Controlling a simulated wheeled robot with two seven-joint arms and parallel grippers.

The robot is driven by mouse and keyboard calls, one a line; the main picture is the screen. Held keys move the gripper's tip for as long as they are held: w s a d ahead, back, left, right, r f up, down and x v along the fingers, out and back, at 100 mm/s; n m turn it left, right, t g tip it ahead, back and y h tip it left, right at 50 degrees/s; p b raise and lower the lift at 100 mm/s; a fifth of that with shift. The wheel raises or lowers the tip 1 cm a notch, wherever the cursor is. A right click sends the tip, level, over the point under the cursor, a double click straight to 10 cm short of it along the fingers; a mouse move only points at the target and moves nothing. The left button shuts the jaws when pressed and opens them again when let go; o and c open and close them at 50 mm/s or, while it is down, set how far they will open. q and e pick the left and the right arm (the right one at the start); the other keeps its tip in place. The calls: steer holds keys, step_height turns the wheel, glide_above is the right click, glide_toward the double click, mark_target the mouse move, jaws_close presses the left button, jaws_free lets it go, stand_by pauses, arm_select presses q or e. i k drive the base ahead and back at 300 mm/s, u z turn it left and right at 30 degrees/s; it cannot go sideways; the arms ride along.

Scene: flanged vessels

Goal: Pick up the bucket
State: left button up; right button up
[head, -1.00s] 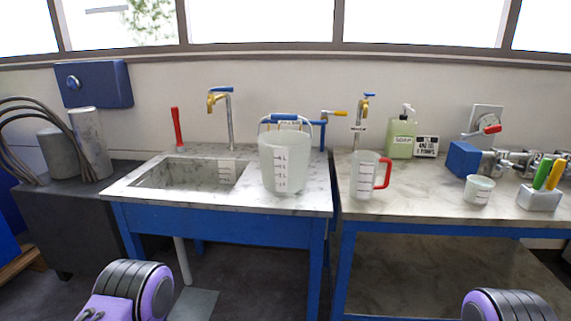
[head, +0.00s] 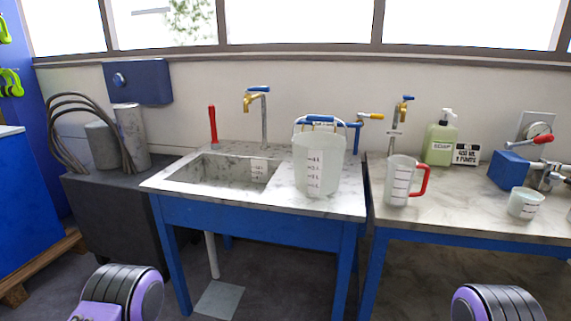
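The bucket (head: 320,166) is translucent white with measuring marks on its front and a raised wire handle with a blue grip (head: 321,119). It stands upright on the marble-look sink counter (head: 215,196), right of the basin. Two rounded black and purple parts of my own arms show at the bottom left and bottom right. Neither of my grippers is in view, and nothing of mine touches the bucket.
A jug with a red handle (head: 400,181) stands on the right counter, with a soap bottle (head: 439,139) and small cup (head: 524,202) nearby. The sink basin (head: 222,171) and two taps are close to the bucket. A dark cabinet (head: 105,208) stands left.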

mark_target(319, 156)
steer(key=u, duration=1.9)
steer(key=i, duration=1.9)
steer(key=z, duration=3.2)
